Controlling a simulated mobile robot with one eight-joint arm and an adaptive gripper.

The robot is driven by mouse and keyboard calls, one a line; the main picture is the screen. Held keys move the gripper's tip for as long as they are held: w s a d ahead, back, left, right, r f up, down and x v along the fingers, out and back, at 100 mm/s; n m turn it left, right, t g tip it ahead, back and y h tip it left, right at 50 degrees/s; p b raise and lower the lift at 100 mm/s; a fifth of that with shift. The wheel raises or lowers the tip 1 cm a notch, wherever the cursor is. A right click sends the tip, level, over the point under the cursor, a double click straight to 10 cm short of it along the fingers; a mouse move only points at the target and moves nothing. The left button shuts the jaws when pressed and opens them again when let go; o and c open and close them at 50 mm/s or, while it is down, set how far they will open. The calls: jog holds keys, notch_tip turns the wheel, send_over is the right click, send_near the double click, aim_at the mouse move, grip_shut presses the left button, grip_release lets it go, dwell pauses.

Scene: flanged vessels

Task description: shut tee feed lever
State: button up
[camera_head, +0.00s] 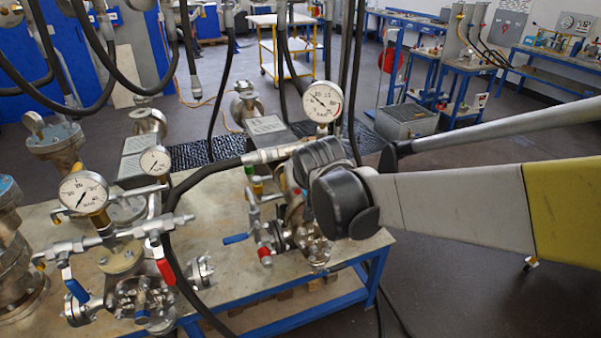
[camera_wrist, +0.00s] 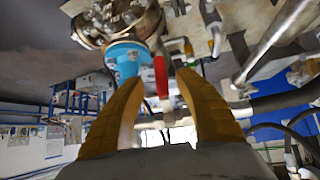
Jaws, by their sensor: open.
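In the wrist view my gripper (camera_wrist: 150,100) is open, with its two yellow fingers apart. A red lever (camera_wrist: 161,77) shows in the gap between them, beyond or level with the tips; I see no clear contact. A light-blue cylindrical part (camera_wrist: 126,58) is just left of it, near the left fingertip. In the head view my wrist covers part of the right-hand vessel fittings, and my fingers are hidden. A blue lever (camera_head: 235,238) and a red-ended handle (camera_head: 264,254) stand on these fittings. No label names the tee feed lever.
A pressure gauge (camera_head: 323,101) and black hoses rise close to my wrist. A second group of fittings with a red lever (camera_head: 165,271) and a blue lever (camera_head: 76,290) is at the left. The bench (camera_head: 225,305) has a blue frame. Open floor is at the right.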

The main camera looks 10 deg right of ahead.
jog(key=v, duration=0.7)
jog(key=shift+s+r, duration=0.1)
dwell(1.0)
